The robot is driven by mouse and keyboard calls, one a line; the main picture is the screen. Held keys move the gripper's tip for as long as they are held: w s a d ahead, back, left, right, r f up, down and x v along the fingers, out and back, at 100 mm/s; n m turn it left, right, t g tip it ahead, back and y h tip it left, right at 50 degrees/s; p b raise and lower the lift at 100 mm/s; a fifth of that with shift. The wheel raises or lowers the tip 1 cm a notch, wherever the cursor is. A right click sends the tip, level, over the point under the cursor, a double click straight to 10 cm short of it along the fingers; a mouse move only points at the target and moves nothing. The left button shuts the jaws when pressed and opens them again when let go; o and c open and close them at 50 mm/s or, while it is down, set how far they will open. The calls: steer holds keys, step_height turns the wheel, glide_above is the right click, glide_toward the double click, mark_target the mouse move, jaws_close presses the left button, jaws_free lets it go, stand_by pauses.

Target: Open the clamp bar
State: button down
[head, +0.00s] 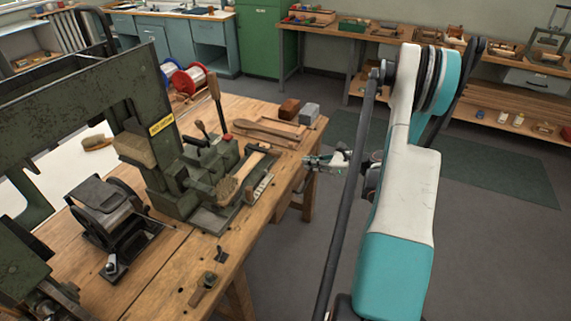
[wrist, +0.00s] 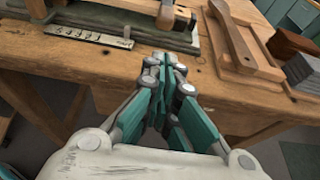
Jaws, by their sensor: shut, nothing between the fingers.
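The green tufting machine (head: 165,160) stands on the wooden bench. I cannot tell for sure which part is the clamp bar. In the wrist view, the fixture base (wrist: 135,35) and a wooden handle end (wrist: 183,18) show at the top, partly cut off. My gripper (head: 308,161) is off the bench's right edge, apart from the fixture. In the wrist view its fingers (wrist: 165,62) are shut and empty.
A wooden tray (head: 268,131) with a wooden piece and two blocks (head: 299,110) sit at the bench's back right corner. A marked metal strip (wrist: 85,32) lies along the fixture's front. Open floor (head: 290,255) lies right of the bench.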

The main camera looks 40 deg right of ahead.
mark_target(289, 171)
steer(key=b+x, duration=0.2)
steer(key=x, duration=0.6)
steer(key=shift+w+a+f+b, duration=0.1)
steer(key=shift+w+f+b, duration=0.15)
steer(key=shift+b, duration=0.15)
steer(key=shift+w+a+f, duration=0.15)
steer(key=shift+w+a, duration=0.1)
steer(key=shift+w, duration=0.4)
